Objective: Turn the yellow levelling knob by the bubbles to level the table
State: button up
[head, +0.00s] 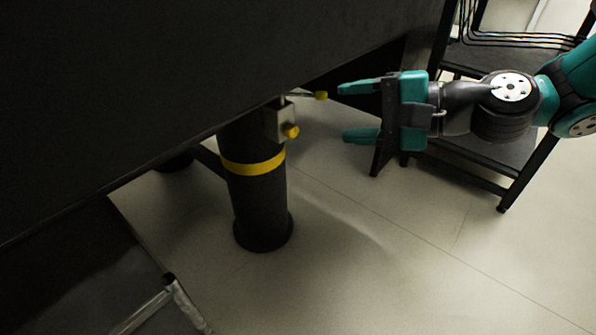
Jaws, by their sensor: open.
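A yellow knob (290,131) sits on a small metal block (277,119) at the top of a black table leg (259,205) with a yellow band. A second, smaller yellow tip (321,95) ends a thin rod just above and to the right of the block. My gripper (352,112) is to the right of the leg, with its teal fingers pointing left. It is open and empty, its fingers apart from both yellow parts. The table (200,60) is a large dark slab seen from the side. No bubbles can be made out.
A black shelf frame (477,170) stands behind and below my arm on the right. A metal-edged dark object (168,290) is at the lower left. The pale floor (400,270) in front of the leg is clear.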

jog(key=w+d+f+m+t+b, duration=0.2)
jog(key=w+f+m+t+b, duration=0.15)
jog(key=f+b, duration=0.4)
jog(key=w+d+f+m+t+b, duration=0.2)
jog(key=w+d+f+m+b, duration=0.25)
jog(key=f, duration=0.45)
jog(key=m+p, duration=0.1)
jog(key=p, duration=1)
send_near(295, 133)
jog(key=b+x, duration=0.1)
jog(key=x, duration=0.7)
jog(key=shift+a+f+b, duration=0.15)
jog(key=shift+a+b, duration=0.05)
jog(key=shift+b, duration=0.15)
jog(key=shift+w+a, duration=0.25)
jog(key=shift+w, duration=0.1)
jog(key=shift+c, duration=0.2)
jog(key=c, duration=0.9)
